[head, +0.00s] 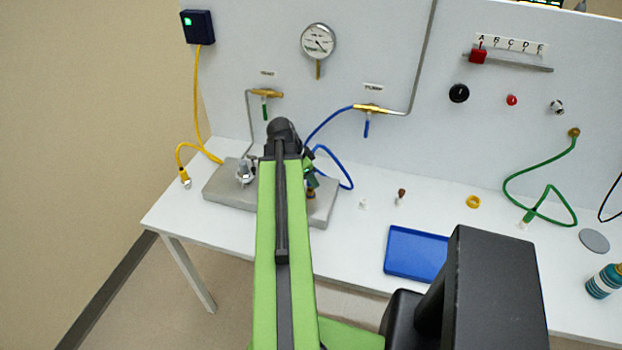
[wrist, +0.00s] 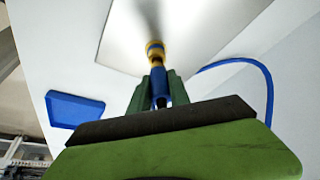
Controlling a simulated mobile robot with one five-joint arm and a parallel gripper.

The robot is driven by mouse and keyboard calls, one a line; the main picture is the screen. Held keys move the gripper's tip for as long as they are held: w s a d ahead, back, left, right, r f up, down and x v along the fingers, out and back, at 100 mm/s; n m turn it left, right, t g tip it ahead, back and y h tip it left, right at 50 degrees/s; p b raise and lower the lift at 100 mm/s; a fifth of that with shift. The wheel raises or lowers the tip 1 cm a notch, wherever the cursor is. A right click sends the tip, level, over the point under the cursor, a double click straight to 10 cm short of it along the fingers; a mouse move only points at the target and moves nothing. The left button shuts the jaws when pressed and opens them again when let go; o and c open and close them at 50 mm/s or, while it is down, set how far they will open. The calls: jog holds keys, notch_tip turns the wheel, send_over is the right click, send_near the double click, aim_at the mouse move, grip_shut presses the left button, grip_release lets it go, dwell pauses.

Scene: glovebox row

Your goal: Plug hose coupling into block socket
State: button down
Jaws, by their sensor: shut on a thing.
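The grey metal block (head: 222,190) lies on the white bench, largely behind my arm; it also shows in the wrist view (wrist: 118,42). My gripper (head: 310,178), with green fingers, is over the block's right part. In the wrist view my gripper (wrist: 157,88) is shut on the blue hose coupling (wrist: 161,84). The blue hose (head: 345,172) loops behind to the panel.
A blue tray (head: 415,252) lies to the right on the bench. A yellow cable (head: 185,178) hangs at the left end. Small fittings, a yellow ring (head: 473,202) and a green hose (head: 510,190) are further right. Valves and a gauge (head: 318,40) are on the back panel.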

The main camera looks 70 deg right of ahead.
jog(key=shift+f+b, duration=0.9)
jog(key=shift+f, duration=0.1)
jog(key=c, duration=1.1)
grip_release()
jog(key=shift+c, duration=0.2)
jog(key=p+v, duration=1.6)
jog(key=v, duration=0.1)
jog(key=shift+a+r, duration=0.2)
jog(key=shift+w, duration=0.1)
